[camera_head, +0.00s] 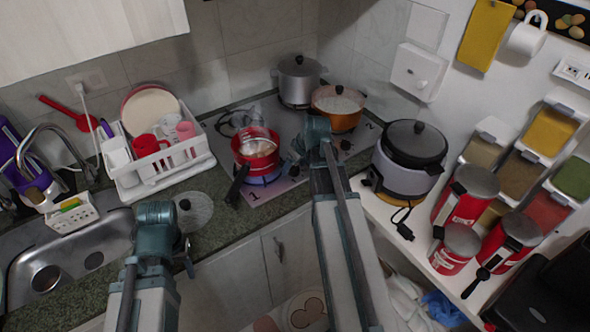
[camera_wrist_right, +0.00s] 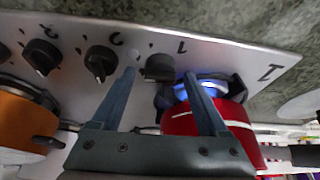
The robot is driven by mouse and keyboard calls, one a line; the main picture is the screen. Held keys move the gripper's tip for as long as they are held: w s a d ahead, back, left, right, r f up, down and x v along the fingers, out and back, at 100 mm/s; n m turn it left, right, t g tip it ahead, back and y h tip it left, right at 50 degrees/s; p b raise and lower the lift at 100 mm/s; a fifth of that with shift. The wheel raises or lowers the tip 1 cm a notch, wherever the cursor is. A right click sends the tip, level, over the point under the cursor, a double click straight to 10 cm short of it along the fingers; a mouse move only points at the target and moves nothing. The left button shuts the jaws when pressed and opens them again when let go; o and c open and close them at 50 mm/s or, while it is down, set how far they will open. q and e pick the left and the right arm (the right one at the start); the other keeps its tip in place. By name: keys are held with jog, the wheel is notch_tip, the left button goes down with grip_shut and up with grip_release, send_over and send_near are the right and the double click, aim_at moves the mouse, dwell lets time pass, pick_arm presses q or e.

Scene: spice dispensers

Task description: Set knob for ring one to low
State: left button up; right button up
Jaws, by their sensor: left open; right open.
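The knob for ring one (camera_wrist_right: 160,66) is a dark round knob next to a printed "1" on the pale cooktop panel (camera_wrist_right: 222,58) in the right wrist view. My right gripper (camera_wrist_right: 160,74) is open, with one finger on each side of this knob; I cannot tell if they touch it. The wrist view also shows the knobs marked 2 (camera_wrist_right: 100,62) and 3 (camera_wrist_right: 42,56). Blue flame burns under the red pot (camera_wrist_right: 205,120). In the head view my right gripper (camera_head: 300,158) is over the cooktop's front edge. My left gripper (camera_head: 187,238) is open and empty in front of the counter.
The red pot (camera_head: 256,150) stands close to the left of my right gripper. An orange pot (camera_head: 338,107) and a grey pot (camera_head: 298,80) stand behind. A rice cooker (camera_head: 408,160) is at the right. A dish rack (camera_head: 160,160) and sink (camera_head: 75,255) are at the left.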

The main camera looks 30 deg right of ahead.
grip_shut()
dwell(0.3)
jog(key=shift+m, duration=0.3)
jog(key=m, duration=0.1)
jog(key=m+h, duration=0.1)
jog(key=m, duration=0.1)
jog(key=shift+a+m+h, duration=0.2)
jog(key=shift+m+h, duration=0.1)
jog(key=m+h, duration=0.1)
jog(key=m, duration=0.1)
jog(key=m+g, duration=0.1)
jog(key=m, duration=0.2)
jog(key=shift+h, duration=0.4)
jog(key=shift+a, duration=0.1)
